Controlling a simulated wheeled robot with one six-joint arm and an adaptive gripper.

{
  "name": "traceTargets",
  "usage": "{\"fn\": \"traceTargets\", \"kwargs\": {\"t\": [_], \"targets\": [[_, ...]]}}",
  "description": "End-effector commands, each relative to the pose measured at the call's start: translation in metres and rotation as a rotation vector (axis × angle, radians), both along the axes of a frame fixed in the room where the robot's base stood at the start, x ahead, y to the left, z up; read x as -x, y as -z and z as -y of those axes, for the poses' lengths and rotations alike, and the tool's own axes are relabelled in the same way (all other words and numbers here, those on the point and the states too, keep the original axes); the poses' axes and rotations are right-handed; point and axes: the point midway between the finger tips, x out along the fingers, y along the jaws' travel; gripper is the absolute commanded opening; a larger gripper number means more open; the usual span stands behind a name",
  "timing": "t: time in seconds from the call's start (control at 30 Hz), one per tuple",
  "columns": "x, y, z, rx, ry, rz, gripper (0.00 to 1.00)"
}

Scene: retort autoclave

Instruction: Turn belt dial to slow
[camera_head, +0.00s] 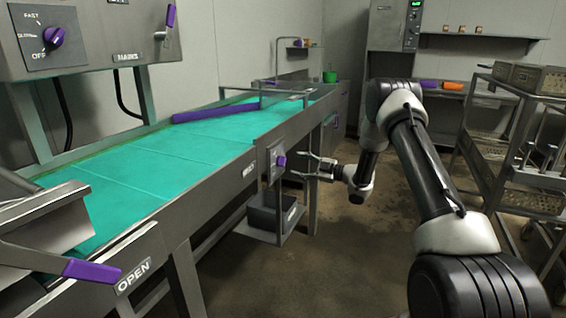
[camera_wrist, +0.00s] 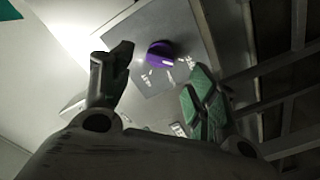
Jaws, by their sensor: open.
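A small purple dial (camera_head: 281,160) sits on a grey plate on the conveyor's side; a small sign beside it is too blurred to read. In the wrist view a purple dial (camera_wrist: 160,54) shows ahead between my fingers, with white marks around it too blurred to read. Its white pointer line faces lower right. My gripper (camera_head: 303,165) is open and empty, just right of the side dial and apart from it. A larger purple dial (camera_head: 54,37) on the upper left panel has FAST and OFF marks with another between; my gripper is far from it.
The conveyor's green belt (camera_head: 165,160) runs along the left, with a purple bar (camera_head: 214,112) across it. A dark bin (camera_head: 272,215) stands on a shelf under the side dial. A purple lever (camera_head: 92,270) is at front left. A rack (camera_head: 510,140) stands right.

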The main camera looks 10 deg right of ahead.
Motion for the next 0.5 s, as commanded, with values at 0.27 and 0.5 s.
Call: {"fn": "traceTargets", "kwargs": {"t": [0.27,0.5], "targets": [[-0.024,0.000,-0.034,0.006,-0.001,0.008,0.59],[-0.042,0.001,-0.058,0.006,0.000,0.006,0.59]]}}
